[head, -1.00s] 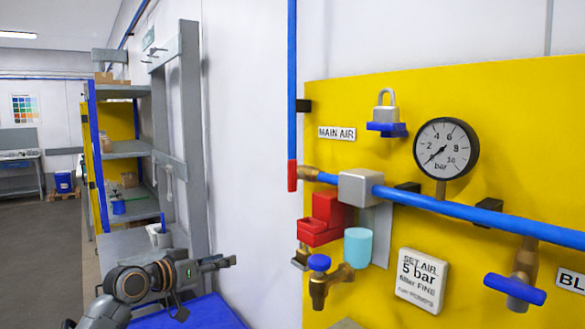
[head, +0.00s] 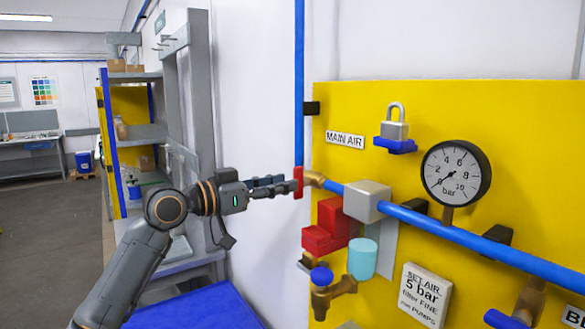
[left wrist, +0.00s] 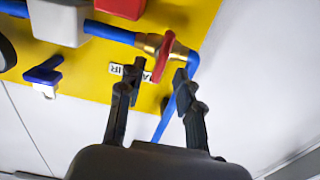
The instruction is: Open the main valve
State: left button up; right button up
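The main air valve has a red handle (head: 298,182) on a brass body (head: 315,179), at the left end of the horizontal blue pipe, near the MAIN AIR label (head: 345,139). In the left wrist view the red handle (left wrist: 164,58) stands across the pipe line. My left gripper (head: 292,183) comes in from the left, its fingertips at the handle and partly covering it. In the left wrist view the left gripper (left wrist: 160,74) is open, with the handle between and just beyond the fingertips. I cannot tell if they touch. My right gripper is not in view.
A yellow panel (head: 420,110) carries a pressure gauge (head: 456,172), a padlock (head: 396,122), a grey block (head: 367,201), red parts (head: 325,232) and blue-handled taps (head: 321,275). Grey shelving (head: 139,134) stands at left. A blue surface (head: 200,308) lies below my left arm.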

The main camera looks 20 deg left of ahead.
pick_arm(q)
jog(key=p+x, duration=0.1)
jog(key=x, duration=0.2)
jog(key=shift+w+d, duration=0.1)
jog(key=shift+w, duration=0.05)
grip_shut()
